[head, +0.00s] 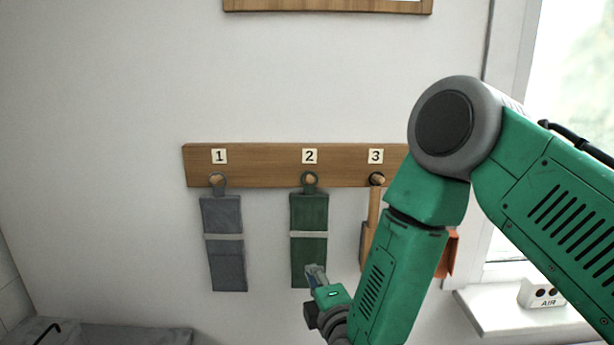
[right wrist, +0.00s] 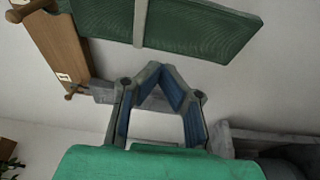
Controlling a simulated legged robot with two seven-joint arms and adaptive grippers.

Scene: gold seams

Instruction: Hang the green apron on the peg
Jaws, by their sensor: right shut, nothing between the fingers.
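The green apron (head: 309,218) hangs by its loop from the wooden peg (head: 310,180) under label 2, flat along the wall, with a pale band across it. It also fills the top of the right wrist view (right wrist: 205,25). My right gripper (head: 314,270) is in front of the apron's lower end; its fingers (right wrist: 160,70) meet at the tips with nothing between them. The apron shows apart from the fingertips in the right wrist view. My left gripper is in neither view.
The wooden rail (head: 263,166) carries labels 1, 2 and 3. A grey apron (head: 224,225) hangs at peg 1. A wooden item (head: 373,212) hangs at peg 3, partly behind my right arm, near something orange (head: 453,252). A sill with an AIR box (head: 541,293) is at right.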

